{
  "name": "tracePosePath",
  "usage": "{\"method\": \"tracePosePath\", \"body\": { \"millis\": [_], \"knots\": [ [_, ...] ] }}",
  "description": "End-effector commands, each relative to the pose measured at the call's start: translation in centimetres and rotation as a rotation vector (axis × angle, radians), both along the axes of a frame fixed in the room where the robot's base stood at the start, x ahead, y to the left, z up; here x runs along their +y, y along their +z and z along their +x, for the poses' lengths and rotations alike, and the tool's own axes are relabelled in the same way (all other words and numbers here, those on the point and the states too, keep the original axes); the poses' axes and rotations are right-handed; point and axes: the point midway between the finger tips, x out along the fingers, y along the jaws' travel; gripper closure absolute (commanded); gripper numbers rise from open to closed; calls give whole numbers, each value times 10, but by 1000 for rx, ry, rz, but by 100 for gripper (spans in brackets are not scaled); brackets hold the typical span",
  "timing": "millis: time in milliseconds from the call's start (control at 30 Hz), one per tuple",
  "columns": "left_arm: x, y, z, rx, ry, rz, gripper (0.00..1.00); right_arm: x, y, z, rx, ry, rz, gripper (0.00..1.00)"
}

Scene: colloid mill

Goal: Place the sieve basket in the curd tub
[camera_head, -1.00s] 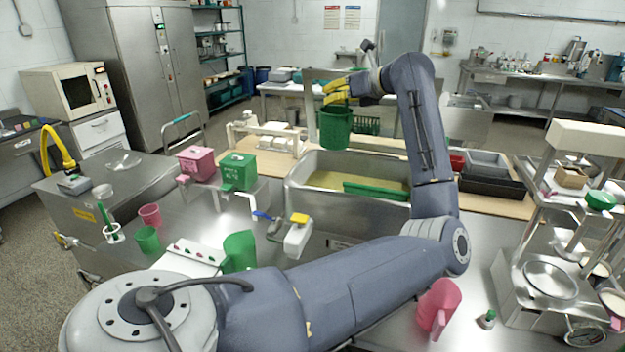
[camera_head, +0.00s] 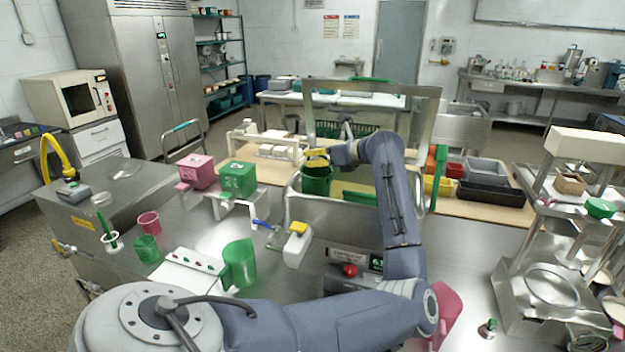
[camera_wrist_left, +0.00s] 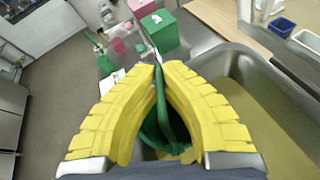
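The sieve basket (camera_head: 317,183) is a dark green bucket with a handle, at the left end of the curd tub. The curd tub (camera_head: 330,213) is a steel basin holding pale yellow contents; its bare rim also shows in the left wrist view (camera_wrist_left: 268,82). My left gripper (camera_head: 318,157) has yellow ribbed fingers and is above the basket. In the left wrist view the fingers (camera_wrist_left: 160,72) are closed on the basket's handle, with the basket (camera_wrist_left: 152,135) below, over the yellow contents. Whether its bottom touches them is hidden. My right gripper is not in view.
Pink (camera_head: 197,172) and green (camera_head: 238,178) boxes stand left of the tub. A green jug (camera_head: 240,263) and a white-and-yellow device (camera_head: 297,244) are in front. A tall steel frame (camera_head: 425,125) stands behind. Grey and black trays (camera_head: 490,190) lie to the right.

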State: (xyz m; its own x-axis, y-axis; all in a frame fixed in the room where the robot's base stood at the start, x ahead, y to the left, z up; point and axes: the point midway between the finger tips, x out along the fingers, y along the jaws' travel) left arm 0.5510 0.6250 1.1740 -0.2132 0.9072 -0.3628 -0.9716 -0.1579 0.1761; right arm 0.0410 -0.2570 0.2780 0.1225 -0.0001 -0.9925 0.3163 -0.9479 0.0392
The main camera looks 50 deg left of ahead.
Motion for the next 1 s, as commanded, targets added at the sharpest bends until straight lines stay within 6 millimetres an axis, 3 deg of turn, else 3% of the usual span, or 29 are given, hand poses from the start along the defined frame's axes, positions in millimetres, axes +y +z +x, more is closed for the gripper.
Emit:
{"method": "tracePosePath", "body": {
  "millis": [133,467,767,1000],
  "knots": [
    [0,-18,0,2,0,1,100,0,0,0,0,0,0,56],
    [0,-32,0,1,0,0,100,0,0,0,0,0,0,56],
    [0,-65,0,1,1,1,100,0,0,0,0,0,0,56],
    [0,-68,0,-1,0,0,100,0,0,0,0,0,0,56]
  ]
}}
